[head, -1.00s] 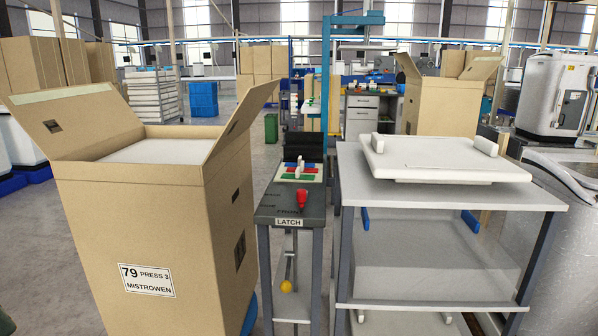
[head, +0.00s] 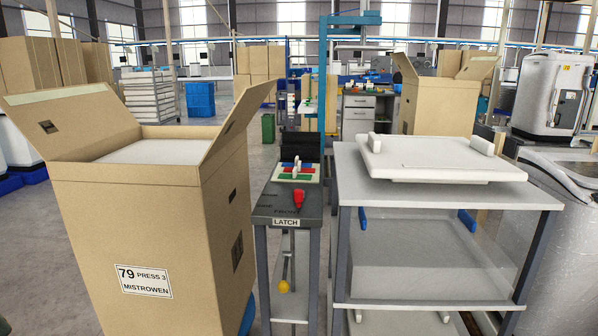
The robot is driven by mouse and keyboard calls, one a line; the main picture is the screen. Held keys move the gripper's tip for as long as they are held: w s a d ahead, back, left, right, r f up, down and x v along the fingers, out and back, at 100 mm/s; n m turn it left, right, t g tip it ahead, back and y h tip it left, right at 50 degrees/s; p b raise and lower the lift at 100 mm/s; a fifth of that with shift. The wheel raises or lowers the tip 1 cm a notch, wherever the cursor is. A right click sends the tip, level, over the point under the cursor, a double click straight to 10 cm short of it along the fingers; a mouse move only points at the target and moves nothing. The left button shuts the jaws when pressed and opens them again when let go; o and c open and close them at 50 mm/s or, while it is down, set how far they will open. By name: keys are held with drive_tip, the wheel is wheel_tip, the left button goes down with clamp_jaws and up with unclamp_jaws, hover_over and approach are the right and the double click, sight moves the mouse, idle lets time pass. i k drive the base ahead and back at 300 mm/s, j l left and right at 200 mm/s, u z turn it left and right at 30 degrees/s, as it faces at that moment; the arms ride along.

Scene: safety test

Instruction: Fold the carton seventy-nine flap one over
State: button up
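The large brown carton (head: 150,235) marked "79 PRESS 3 MISTROWEN" stands upright at the left of the head view. Its top is open. One broad flap (head: 70,127) with a pale strip along its edge leans up and outward at the left. Another flap (head: 236,118) stands tilted up and outward on the right side. A flat white surface (head: 155,152) shows inside, just below the rim. The carton's near edge shows no raised flap. My gripper is not in view.
A narrow dark bench (head: 290,205) labelled "LATCH" carries a coloured board (head: 298,172) and a red piece (head: 298,196). A grey table (head: 345,170) with a white lidded tray (head: 430,157) stands at right. Another open carton (head: 440,105) stands behind it. Floor shows between carton and bench.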

sight(56, 122)
drive_tip(key=j+u, duration=0.1)
drive_tip(key=u, duration=0.3)
drive_tip(key=i+j+u, duration=0.7)
drive_tip(key=i, duration=0.3)
drive_tip(key=i+j, duration=0.25)
drive_tip(key=i, duration=0.25)
drive_tip(key=i+j, duration=0.25)
drive_tip(key=i, duration=0.3)
drive_tip(key=i+j+u, duration=0.1)
drive_tip(key=i+j, duration=0.15)
drive_tip(key=i, duration=0.25)
